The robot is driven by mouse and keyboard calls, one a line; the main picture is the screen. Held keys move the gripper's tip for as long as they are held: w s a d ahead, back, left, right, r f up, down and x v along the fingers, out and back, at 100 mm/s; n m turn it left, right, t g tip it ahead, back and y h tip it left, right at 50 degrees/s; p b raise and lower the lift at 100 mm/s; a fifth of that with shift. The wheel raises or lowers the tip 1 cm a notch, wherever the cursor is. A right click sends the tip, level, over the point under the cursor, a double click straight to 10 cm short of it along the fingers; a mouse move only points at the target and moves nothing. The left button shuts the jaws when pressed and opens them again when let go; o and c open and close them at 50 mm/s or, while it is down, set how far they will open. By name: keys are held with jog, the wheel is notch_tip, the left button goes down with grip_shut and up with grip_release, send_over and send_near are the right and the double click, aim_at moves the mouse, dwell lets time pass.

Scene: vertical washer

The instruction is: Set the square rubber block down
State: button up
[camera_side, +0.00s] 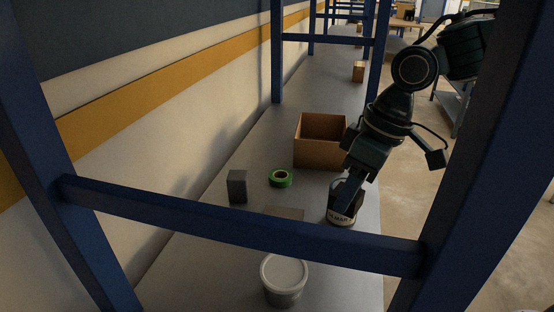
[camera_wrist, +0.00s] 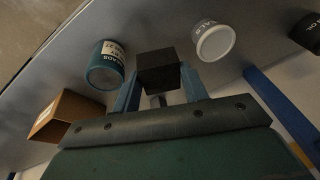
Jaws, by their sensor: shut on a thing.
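My gripper (camera_wrist: 160,74) is shut on a square black block (camera_wrist: 157,62), which sits between its two blue fingers in the wrist view. In the side view my gripper (camera_side: 352,185) points down at the right part of the grey bench, in front of or over a dark can with a pale label (camera_side: 342,217). The held block cannot be told apart from the dark can there. Whether the block touches the bench is unclear.
An open cardboard box (camera_side: 318,154) stands behind the can. A green tape roll (camera_side: 281,178), a dark grey box (camera_side: 237,187) and a white-lidded tub (camera_side: 284,275) stand on the bench (camera_side: 315,195). A blue rail (camera_side: 240,230) crosses the front.

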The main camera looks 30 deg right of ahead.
notch_tip(320, 180, down, 8)
jog(key=shift+r, duration=0.15)
jog(key=shift+f, duration=2.1)
jog(key=shift+f, duration=0.1)
jog(key=o, duration=1)
jog(key=shift+v, duration=6.15)
